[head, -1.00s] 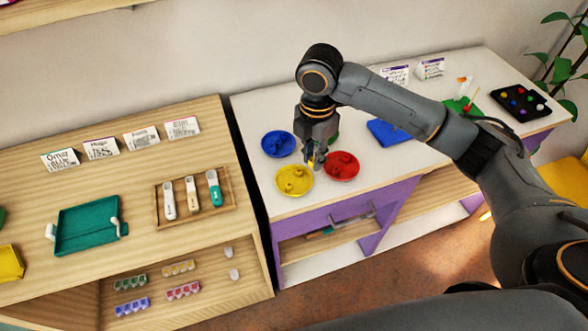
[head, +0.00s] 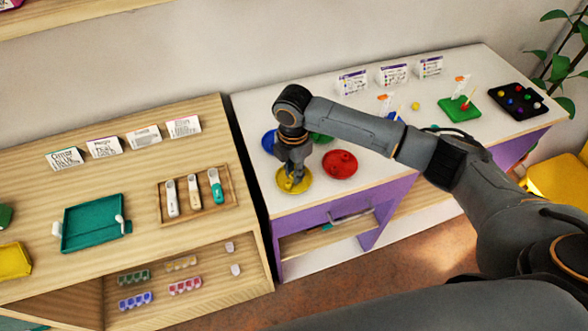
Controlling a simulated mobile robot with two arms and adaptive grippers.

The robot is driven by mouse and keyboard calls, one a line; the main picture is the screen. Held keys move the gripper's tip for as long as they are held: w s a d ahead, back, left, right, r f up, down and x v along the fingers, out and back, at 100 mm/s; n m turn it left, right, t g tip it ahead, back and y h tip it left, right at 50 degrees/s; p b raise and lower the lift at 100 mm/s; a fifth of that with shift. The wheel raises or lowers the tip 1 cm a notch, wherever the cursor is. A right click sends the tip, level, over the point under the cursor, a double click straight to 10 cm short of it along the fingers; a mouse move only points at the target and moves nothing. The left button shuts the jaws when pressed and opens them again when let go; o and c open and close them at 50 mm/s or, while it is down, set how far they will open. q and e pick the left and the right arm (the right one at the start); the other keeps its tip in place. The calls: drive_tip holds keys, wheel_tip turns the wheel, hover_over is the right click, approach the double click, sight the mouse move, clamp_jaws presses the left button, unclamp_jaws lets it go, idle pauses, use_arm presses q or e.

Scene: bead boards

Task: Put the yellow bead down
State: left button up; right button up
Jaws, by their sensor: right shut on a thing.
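My right gripper (head: 294,181) points down at the yellow dish (head: 306,187), with its fingertips over or just inside the dish. It is shut on the yellow bead, which is too small and too covered by the fingers to make out. Yellow beads lie in the dish, though the gripper hides part of them. My left gripper is not in view.
A red dish (head: 340,163) stands just right of the yellow one. A blue dish (head: 268,141) and a green dish (head: 321,138) are behind, partly covered by my arm. A green board (head: 459,109) and a black bead tray (head: 517,101) stand at the right.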

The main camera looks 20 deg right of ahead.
drive_tip(key=shift+o, duration=1)
drive_tip(key=shift+f, duration=0.25)
drive_tip(key=o, duration=0.4)
drive_tip(key=shift+o, duration=0.2)
drive_tip(key=shift+r, duration=0.1)
wheel_tip(320, 180, up, 12)
drive_tip(key=b, duration=0.2)
drive_tip(key=shift+r, duration=0.2)
